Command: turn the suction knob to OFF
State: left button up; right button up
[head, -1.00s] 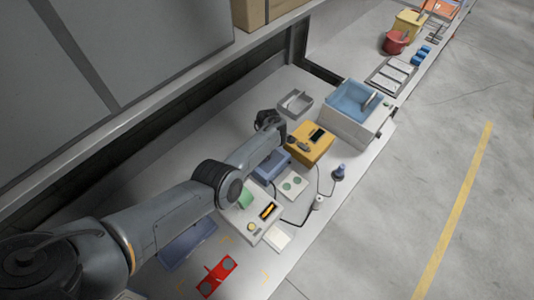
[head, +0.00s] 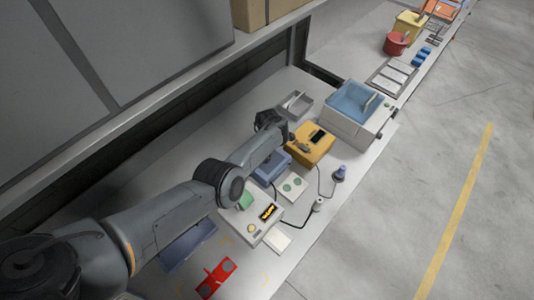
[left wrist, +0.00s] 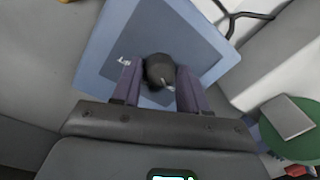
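A blue box (left wrist: 205,45) fills the middle of the left wrist view. A dark round knob (left wrist: 158,69) with a small pale mark stands on its face, and a white label, apparently "Lo", is beside it. My left gripper (left wrist: 159,85) has one purple finger on each side of the knob, and both fingers appear to touch it. In the head view the blue box (head: 268,170) sits beneath my left wrist. The fingers and knob are hidden there by the arm. My right gripper is not in view.
A pale unit (head: 248,228) with a lit orange display (head: 268,212) and a green part stands close below the blue box. A yellow box (head: 312,146) is at its upper right. A cable runs on the right. A red piece (head: 215,278) lies nearer on the bench.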

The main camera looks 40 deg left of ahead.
pick_arm(q)
jog(key=shift+o, duration=1.2)
jog(key=shift+r, duration=0.1)
notch_tip(320, 180, up, 11)
jog(key=p, duration=0.3)
jog(key=shift+w+f+p, duration=0.2)
jog(key=shift+w+p, duration=0.05)
jog(key=shift+p, duration=0.1)
jog(key=shift+a, duration=0.2)
